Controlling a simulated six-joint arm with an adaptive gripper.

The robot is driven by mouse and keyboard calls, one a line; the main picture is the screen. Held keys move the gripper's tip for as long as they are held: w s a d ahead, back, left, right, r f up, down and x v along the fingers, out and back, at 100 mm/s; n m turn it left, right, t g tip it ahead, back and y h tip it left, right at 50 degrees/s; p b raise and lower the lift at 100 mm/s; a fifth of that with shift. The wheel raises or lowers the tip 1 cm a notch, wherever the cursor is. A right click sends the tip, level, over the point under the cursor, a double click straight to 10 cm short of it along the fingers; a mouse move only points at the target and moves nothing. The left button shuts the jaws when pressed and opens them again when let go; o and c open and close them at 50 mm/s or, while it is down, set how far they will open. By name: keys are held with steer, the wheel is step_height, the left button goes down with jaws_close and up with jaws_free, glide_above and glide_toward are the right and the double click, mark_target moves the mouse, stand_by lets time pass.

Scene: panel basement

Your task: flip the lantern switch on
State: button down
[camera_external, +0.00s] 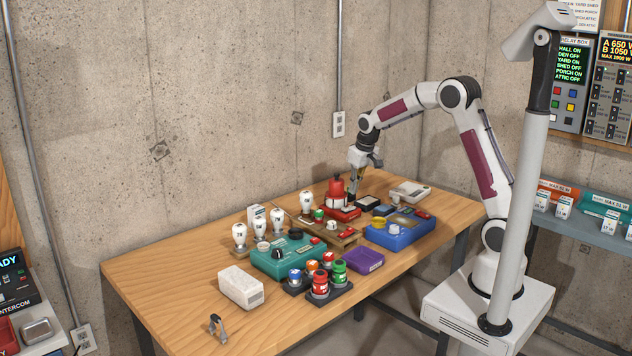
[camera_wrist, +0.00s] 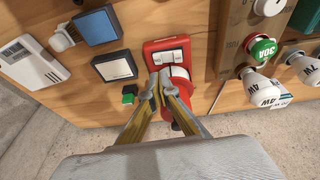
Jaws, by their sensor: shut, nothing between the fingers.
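The red lantern (camera_external: 336,188) stands upright on the table; its red base (camera_external: 346,213) shows at its foot. In the wrist view the red base (camera_wrist: 152,47) carries a pale switch (camera_wrist: 168,57), and the lantern's round red body (camera_wrist: 181,72) is partly hidden by my fingers. The switch's setting is too small to read. My gripper (camera_external: 354,197) is low beside the lantern, on its right in the external view. In the wrist view my gripper (camera_wrist: 160,88) is shut and empty, its tips just below the switch in the picture. I cannot tell whether they touch anything.
Two dark-framed pads (camera_wrist: 97,27) and (camera_wrist: 115,66), a small green block (camera_wrist: 129,93) and a pale device (camera_wrist: 31,60) lie to the left in the wrist view. Bulbs (camera_wrist: 264,91) crowd the right. A blue box (camera_external: 400,231) stands nearby, in front.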

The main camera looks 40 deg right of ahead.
step_height(320, 180, up, 9)
steer(key=s+d, duration=0.2)
steer(key=shift+s+f, duration=0.2)
steer(key=shift+s, duration=0.2)
stand_by(0.3)
steer(key=s+a+r+t, duration=0.1)
steer(key=s+a, duration=0.1)
steer(key=s, duration=1.4)
steer(key=s+a+r+t, duration=0.1)
steer(key=s+a, duration=0.1)
steer(key=s, duration=1.5)
steer(key=shift+s+a+y, duration=0.15)
steer(key=shift+a+y, duration=0.1)
steer(key=shift+y, duration=0.05)
